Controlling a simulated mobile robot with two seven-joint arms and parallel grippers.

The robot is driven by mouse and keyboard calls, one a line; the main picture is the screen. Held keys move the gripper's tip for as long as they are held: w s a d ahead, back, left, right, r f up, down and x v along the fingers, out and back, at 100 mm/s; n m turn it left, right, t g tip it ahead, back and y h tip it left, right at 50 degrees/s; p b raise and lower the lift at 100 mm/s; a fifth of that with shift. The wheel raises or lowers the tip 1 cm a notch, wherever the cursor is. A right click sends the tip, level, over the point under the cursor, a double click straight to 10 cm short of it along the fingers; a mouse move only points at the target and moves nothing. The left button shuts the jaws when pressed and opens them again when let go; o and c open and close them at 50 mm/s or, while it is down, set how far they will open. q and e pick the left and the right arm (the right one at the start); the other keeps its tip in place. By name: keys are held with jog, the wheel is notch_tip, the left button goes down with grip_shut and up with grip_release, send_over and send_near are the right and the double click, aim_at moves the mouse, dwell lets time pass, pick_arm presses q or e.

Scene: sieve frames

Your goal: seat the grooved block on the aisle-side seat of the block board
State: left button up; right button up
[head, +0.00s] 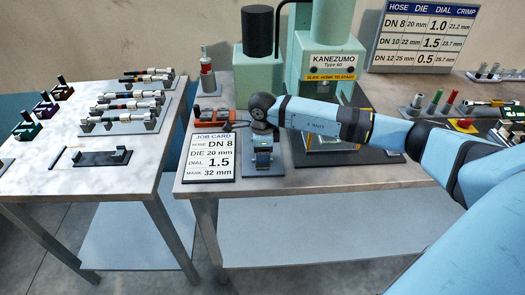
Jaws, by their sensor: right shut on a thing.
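My left gripper is not in view.
A job card (209,158) stands left of the gripper, with an orange tool (213,117) behind it. The green machine (322,50) stands behind my right forearm. The left table (50,165) holds several hose pieces and coloured blocks. A gap separates the two tables.

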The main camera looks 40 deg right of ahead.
jog(key=o, duration=1.3)
jog(key=shift+o, duration=0.2)
jog(key=shift+f, duration=0.1)
notch_tip(320, 180, up, 14)
jog(key=b, duration=0.1)
